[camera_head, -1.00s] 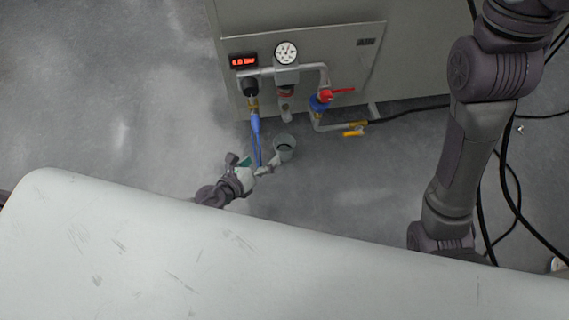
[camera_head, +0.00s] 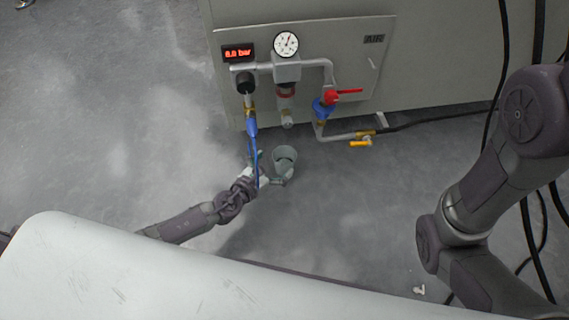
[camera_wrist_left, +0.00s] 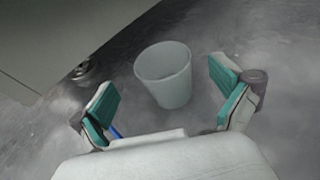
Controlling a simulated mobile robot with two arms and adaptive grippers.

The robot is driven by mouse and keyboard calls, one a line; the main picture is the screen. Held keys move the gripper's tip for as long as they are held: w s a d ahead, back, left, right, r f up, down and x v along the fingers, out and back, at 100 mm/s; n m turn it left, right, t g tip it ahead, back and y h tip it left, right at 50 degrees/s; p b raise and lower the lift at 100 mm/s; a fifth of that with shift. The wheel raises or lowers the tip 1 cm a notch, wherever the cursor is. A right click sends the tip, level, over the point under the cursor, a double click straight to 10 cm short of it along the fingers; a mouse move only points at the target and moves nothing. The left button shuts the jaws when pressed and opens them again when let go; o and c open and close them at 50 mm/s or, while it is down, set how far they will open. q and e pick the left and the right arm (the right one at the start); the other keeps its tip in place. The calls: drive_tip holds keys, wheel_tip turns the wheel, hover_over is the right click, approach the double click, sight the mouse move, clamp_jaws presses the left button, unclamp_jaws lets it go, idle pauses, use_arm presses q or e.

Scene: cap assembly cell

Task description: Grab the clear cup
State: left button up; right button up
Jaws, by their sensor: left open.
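The clear cup (camera_head: 285,158) is a translucent grey-green tapered cup, below the air panel. In the left wrist view the cup (camera_wrist_left: 163,76) shows its open rim, in the gap between my two teal-padded fingers. There is visible space between the cup and each pad. My left gripper (camera_head: 268,175) is open and empty, just at the near left side of the cup in the head view. A blue hose hides part of it there. My right gripper is out of view; only the right arm shows.
The blue hose (camera_head: 254,150) hangs by my left gripper. Black cables lie at right. Grey floor around the cup is clear.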

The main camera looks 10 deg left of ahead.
sight(291, 151)
use_arm(q)
drive_tip(key=x, duration=0.1)
drive_tip(key=b+x, duration=0.1)
drive_tip(key=x, duration=0.1)
drive_tip(key=b+x, duration=0.1)
drive_tip(key=shift+w+d+f, duration=0.1)
drive_tip(key=shift+d+f, duration=0.1)
drive_tip(key=shift+f, duration=0.15)
drive_tip(key=shift+w+d, duration=0.15)
drive_tip(key=shift+w, duration=0.15)
drive_tip(key=c, duration=1)
